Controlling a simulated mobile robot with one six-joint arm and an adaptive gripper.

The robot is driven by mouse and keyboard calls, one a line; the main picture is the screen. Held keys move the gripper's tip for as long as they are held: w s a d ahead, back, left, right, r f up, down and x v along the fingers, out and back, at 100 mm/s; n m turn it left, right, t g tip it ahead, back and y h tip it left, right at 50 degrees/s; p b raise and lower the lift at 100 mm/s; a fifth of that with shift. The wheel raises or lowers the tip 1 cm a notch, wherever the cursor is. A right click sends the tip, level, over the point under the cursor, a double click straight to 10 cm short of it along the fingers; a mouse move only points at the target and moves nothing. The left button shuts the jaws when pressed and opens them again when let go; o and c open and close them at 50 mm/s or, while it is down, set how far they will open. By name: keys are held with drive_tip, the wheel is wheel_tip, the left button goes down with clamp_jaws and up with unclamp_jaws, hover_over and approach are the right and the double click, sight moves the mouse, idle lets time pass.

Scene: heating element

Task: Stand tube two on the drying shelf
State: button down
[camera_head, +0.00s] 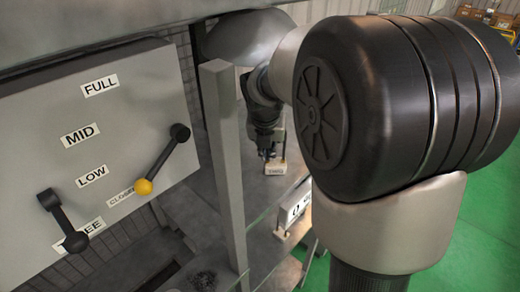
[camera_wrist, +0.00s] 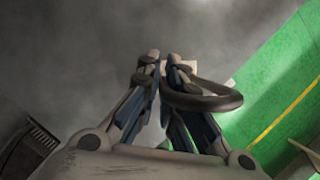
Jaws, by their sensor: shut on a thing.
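My gripper (camera_head: 265,148) hangs behind the grey post in the head view, with its fingers pointing down. Just below its fingertips is a small pale block with a label that seems to read TWO (camera_head: 275,169); I take it as part of tube two. In the wrist view my gripper (camera_wrist: 165,68) has its fingers close together on tube two, which shows a dark curved loop (camera_wrist: 205,101) to the right and a pale end (camera_wrist: 188,66) behind the tips. Most of tube two is hidden. A grey surface lies below; I cannot tell if it is the drying shelf or if tube two touches it.
A grey panel marked FULL, MID and LOW (camera_head: 90,120) stands at left, with a yellow-knobbed lever (camera_head: 162,160) and a black lever (camera_head: 63,222). A grey post (camera_head: 224,160) rises near the gripper. A white sign (camera_head: 293,205) stands lower right.

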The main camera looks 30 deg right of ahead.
drive_tip(key=shift+s+d+r, duration=0.15)
drive_tip(key=shift+s+d, duration=0.15)
drive_tip(key=shift+d, duration=0.3)
drive_tip(key=shift+w+f, duration=0.2)
drive_tip(key=shift+f, duration=0.05)
drive_tip(key=c, duration=2.1)
unclamp_jaws()
drive_tip(key=shift+w+a, duration=0.15)
drive_tip(key=shift+a, duration=0.1)
drive_tip(key=shift+c, duration=0.2)
drive_tip(key=shift+o, duration=0.6)
drive_tip(key=shift+a, duration=0.15)
drive_tip(key=shift+o, duration=1.3)
drive_tip(key=shift+s+d, duration=0.25)
drive_tip(key=shift+w, duration=0.1)
drive_tip(key=shift+w+a, duration=0.1)
drive_tip(key=shift+a, duration=0.05)
